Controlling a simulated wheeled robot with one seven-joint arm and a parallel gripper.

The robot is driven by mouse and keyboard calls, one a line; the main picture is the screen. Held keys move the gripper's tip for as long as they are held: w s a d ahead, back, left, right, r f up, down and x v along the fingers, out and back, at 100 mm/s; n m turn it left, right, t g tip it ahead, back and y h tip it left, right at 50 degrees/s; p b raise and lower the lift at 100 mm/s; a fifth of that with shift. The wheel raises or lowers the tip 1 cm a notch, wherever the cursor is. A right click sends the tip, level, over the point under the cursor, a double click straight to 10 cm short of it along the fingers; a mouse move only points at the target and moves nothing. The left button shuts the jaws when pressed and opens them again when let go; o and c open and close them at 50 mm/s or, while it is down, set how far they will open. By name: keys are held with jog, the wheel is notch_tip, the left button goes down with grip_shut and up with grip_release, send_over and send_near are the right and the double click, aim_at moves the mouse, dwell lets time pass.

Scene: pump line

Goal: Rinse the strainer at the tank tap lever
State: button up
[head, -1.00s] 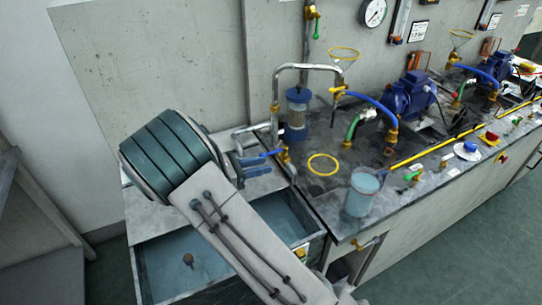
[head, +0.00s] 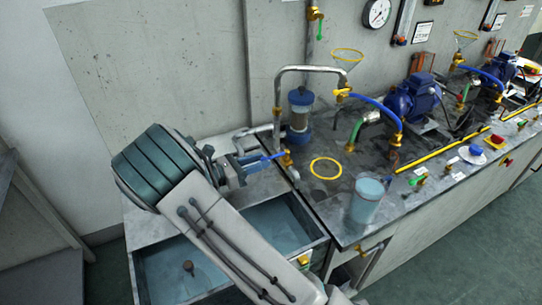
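The blue tap lever (head: 272,157) sits on a brass tap (head: 287,158) at the back right corner of the open tank (head: 142,268). My gripper (head: 258,163) is right at the lever's left end. Its fingers overlap the lever in the picture; whether they grip it is too small to tell. A clear cylinder with blue cap and base (head: 300,117), possibly the strainer housing, stands upright behind the tap. I cannot make out a separate strainer. My arm hides part of the tank.
A clear beaker of bluish liquid (head: 366,200) stands near the bench's front edge. A yellow ring (head: 326,168) lies behind it. Pumps (head: 413,97) and hoses line the bench to the right.

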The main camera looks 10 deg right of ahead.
aim_at(273, 156)
jog(key=x, duration=0.5)
jog(key=shift+d, duration=0.1)
